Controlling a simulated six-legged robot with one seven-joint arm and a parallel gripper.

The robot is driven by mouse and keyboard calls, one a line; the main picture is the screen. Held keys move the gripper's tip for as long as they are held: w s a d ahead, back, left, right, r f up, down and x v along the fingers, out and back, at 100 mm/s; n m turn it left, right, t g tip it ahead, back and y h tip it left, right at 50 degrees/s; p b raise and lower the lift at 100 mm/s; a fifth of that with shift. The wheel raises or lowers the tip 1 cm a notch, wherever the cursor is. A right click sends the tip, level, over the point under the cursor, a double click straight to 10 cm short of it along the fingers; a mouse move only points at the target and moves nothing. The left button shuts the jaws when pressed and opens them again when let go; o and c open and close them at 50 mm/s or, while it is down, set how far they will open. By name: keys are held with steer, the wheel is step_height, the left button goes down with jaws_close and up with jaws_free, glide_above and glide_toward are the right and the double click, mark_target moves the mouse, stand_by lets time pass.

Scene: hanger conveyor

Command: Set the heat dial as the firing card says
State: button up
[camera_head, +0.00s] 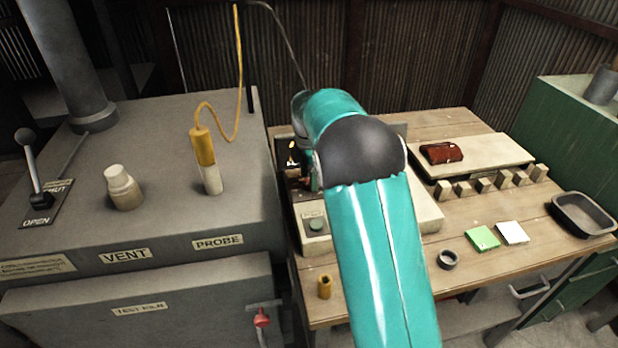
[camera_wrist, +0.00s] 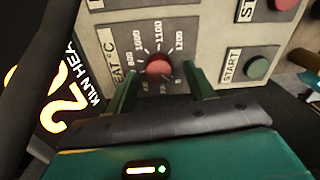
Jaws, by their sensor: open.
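In the wrist view the heat dial (camera_wrist: 158,68) is a round red knob on a grey panel, ringed by numbers including 1000, 1100 and 1200. I cannot tell where its pointer stands. My gripper (camera_wrist: 165,76) is open, with one green finger on each side of the knob; whether they touch it is unclear. In the head view my teal arm hides the gripper, the dial and most of the control box (camera_head: 316,222). A green card (camera_head: 482,238) and a white card (camera_head: 511,232) lie on the bench; no writing is readable, and I cannot tell which is the firing card.
A green START button (camera_wrist: 257,68) sits right of the dial, with a red button (camera_wrist: 285,4) above. A dark kiln heat display (camera_wrist: 60,95) with yellow digits is at left.

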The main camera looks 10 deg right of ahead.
steer(key=shift+f, duration=0.55)
steer(key=shift+c, duration=0.4)
steer(key=c, duration=0.9)
